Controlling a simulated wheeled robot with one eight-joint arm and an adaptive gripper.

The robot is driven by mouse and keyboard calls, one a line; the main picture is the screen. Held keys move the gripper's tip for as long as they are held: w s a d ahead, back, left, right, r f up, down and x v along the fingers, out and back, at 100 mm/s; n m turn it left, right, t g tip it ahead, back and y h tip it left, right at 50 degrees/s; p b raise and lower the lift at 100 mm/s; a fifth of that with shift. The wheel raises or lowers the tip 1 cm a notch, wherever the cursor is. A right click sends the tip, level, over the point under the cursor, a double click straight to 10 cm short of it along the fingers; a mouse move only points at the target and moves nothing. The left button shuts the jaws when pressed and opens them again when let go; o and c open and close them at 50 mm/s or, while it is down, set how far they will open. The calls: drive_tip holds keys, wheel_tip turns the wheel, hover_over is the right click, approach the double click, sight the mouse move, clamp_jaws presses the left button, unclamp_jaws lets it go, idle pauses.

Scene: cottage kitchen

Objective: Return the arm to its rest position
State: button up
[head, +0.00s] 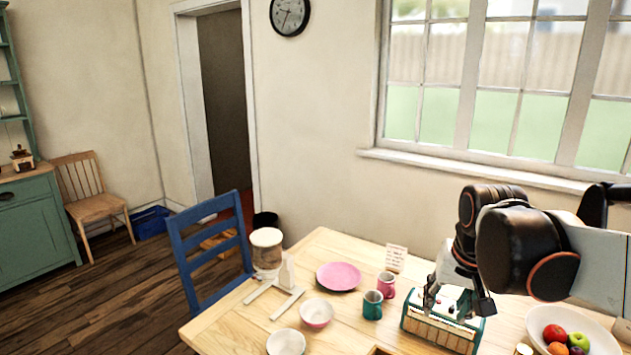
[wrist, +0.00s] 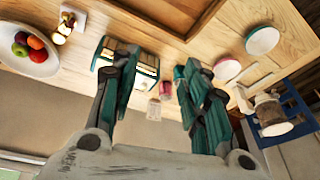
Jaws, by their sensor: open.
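My arm reaches in from the right edge of the head view. My gripper (head: 457,300) points down over a teal box with wooden slats (head: 437,334) on the table. In the wrist view my gripper (wrist: 158,66) has its two teal fingers spread apart, with nothing held between them. The teal box shows partly behind the left finger in that view. Whether the fingertips touch the box I cannot tell.
The wooden table (head: 343,250) holds a pink plate (head: 339,276), a teal mug (head: 372,305), a pink mug (head: 386,284), two bowls, and a fruit bowl (head: 540,318) under my arm. A blue chair (head: 183,262) stands left. The window wall is behind.

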drive_tip(key=s+a+f+n+t, duration=0.1)
drive_tip(key=s+a, duration=0.1)
drive_tip(key=s, duration=0.4)
drive_tip(key=s+a+f+n+t, duration=0.1)
drive_tip(key=s+a+n+t, duration=0.1)
drive_tip(key=s, duration=0.5)
drive_tip(key=shift+s+a+f+n+t, duration=0.3)
drive_tip(key=shift+a+f, duration=0.05)
drive_tip(key=shift+a, duration=0.05)
